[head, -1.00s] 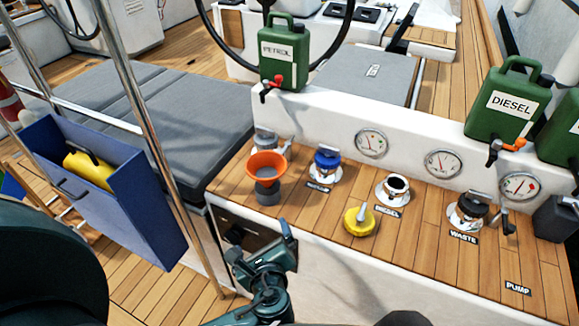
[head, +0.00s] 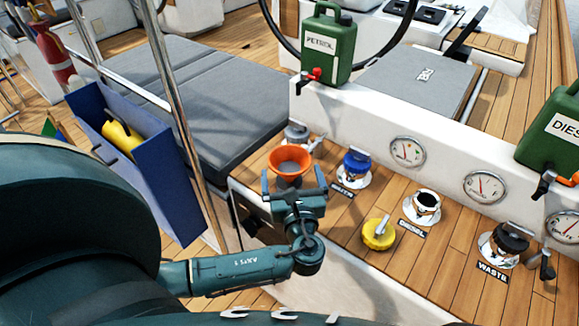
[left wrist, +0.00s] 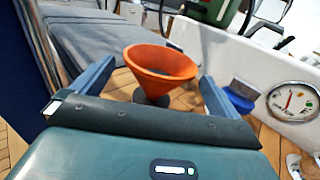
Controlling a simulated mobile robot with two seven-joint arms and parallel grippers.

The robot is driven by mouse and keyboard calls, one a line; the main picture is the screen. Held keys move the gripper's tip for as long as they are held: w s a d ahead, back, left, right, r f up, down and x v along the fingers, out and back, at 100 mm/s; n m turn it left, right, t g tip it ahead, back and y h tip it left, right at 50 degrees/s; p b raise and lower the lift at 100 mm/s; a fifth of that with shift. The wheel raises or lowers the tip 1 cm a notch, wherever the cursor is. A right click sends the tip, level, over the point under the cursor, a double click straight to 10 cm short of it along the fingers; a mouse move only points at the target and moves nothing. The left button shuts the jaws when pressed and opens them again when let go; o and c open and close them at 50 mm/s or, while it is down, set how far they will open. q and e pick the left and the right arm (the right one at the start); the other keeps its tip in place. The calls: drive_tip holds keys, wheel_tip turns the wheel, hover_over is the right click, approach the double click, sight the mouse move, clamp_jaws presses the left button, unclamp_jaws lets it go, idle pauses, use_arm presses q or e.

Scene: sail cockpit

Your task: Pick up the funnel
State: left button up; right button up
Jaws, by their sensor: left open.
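The orange funnel (head: 290,160) stands upright, wide mouth up, on a dark grey base at the left end of the wooden deck ledge. In the left wrist view the funnel (left wrist: 160,66) lies ahead between the fingers, and its dark base shows below the cone. My left gripper (head: 293,181) is open and empty, just on the near side of the funnel, with one finger to each side. In the left wrist view the gripper (left wrist: 155,82) shows two blue-grey fingers spread wide, apart from the funnel. My right gripper is not in view.
A blue-capped filler (head: 356,167) stands just right of the funnel, and a grey fitting (head: 297,133) behind it. A yellow cap (head: 378,234) and an open diesel filler (head: 425,205) lie further right. A steel post (head: 172,100) and blue bin (head: 165,190) stand left.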

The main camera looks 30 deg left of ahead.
sight(287, 147)
use_arm(q)
drive_tip(key=x, duration=0.5)
drive_tip(key=shift+w+a, duration=0.15)
drive_tip(key=c, duration=0.7)
